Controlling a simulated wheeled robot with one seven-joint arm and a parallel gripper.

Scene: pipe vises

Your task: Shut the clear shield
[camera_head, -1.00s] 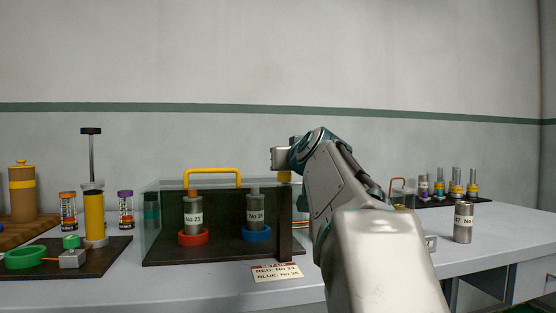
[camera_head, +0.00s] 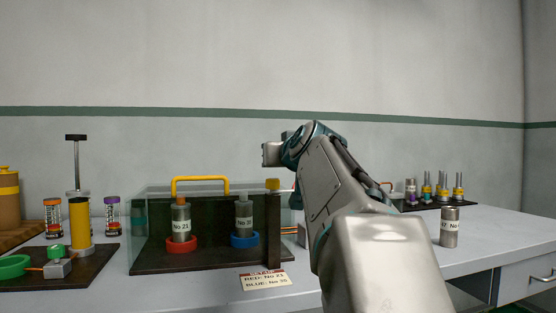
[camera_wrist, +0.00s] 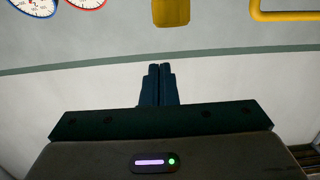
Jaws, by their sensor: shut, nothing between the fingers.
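The clear shield (camera_head: 155,207) is a see-through box shape with a yellow handle (camera_head: 200,180) along its top edge. It shows around two grey cylinders on a dark base; I cannot tell from this angle how far it is shut. The cylinder marked No 21 (camera_head: 181,222) stands in a red ring, the other (camera_head: 244,216) in a blue ring. A dark post with a yellow block on top (camera_head: 272,184) stands at the base's right. My gripper (camera_wrist: 160,68) is shut and empty. In the head view its end is above the post, right of the handle, apart from it.
A card (camera_head: 265,280) lies in front of the base. At left are a yellow pump (camera_head: 80,222) and a green ring (camera_head: 14,266). A loose cylinder (camera_head: 450,227) stands on the right of the bench (camera_head: 400,247). Part of the yellow handle (camera_wrist: 288,15) shows in the wrist view.

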